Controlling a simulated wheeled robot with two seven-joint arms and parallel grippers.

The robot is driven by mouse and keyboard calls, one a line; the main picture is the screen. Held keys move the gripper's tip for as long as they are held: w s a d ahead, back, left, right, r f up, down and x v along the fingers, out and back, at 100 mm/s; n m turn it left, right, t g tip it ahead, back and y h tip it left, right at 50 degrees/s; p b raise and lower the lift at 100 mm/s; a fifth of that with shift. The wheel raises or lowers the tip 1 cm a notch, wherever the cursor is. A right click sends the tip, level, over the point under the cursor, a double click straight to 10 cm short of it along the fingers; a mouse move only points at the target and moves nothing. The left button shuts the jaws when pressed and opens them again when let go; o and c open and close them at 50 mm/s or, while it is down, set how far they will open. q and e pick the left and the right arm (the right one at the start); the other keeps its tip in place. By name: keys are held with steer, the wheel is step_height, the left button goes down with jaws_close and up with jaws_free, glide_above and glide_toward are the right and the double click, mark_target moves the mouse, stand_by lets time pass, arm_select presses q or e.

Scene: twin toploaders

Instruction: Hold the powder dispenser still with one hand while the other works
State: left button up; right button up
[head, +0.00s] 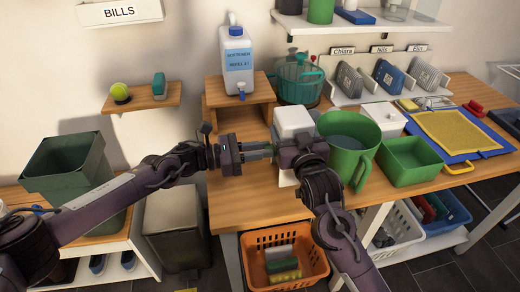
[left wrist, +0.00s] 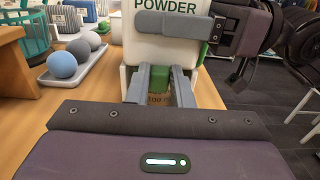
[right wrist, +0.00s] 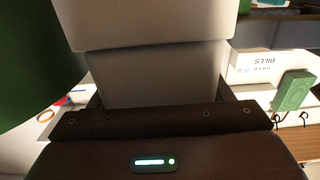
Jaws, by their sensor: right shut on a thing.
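The powder dispenser (head: 293,122) is a white upright box on the wooden table. Its "POWDER" label (left wrist: 165,5) shows in the left wrist view, with a small green part (left wrist: 159,78) low on its front. My right gripper (head: 300,150) is shut across the dispenser's body, whose white sides (right wrist: 155,75) fill the right wrist view between the fingers. My left gripper (head: 268,152) points at the dispenser from the left. Its fingers (left wrist: 160,85) are apart, with the green part seen between them; whether they touch it is unclear.
A green jug (head: 345,145) stands close right of the dispenser, with a green tub (head: 411,162) beyond it. A softener bottle (head: 237,60) stands on a wooden riser (head: 240,118) behind. An orange basket (head: 283,260) sits below.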

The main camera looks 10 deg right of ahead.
arm_select(q)
jaws_close()
steer(key=shift+a, duration=1.85)
steer(key=o, duration=0.7)
jaws_free()
steer(key=shift+d, duration=0.1)
steer(key=shift+o, duration=0.2)
steer(key=a, duration=1.2)
steer(key=shift+s, duration=0.2)
